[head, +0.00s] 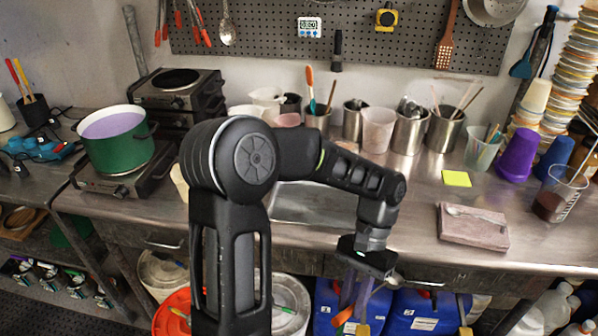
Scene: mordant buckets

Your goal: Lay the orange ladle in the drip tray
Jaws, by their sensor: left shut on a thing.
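My left gripper (354,312) hangs in front of the counter's front edge, fingers pointing down, above the blue containers. It is shut on the orange ladle (343,318); a small orange part shows at the fingers. A small metal bowl shape shows just right of the gripper and seems to belong to the ladle. The rest of the ladle is hidden by the gripper or too small to tell. The drip tray (292,207), a shallow grey metal tray, lies on the counter behind my left arm, which covers part of its left side. My right gripper is not clearly in view.
A pinkish block (473,228) with a spoon on it lies right of the tray. Metal pots and cups line the wall behind. A green pot (118,143) stands on a hot plate at left. Blue containers (418,312) and a red bucket (172,315) stand below the counter.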

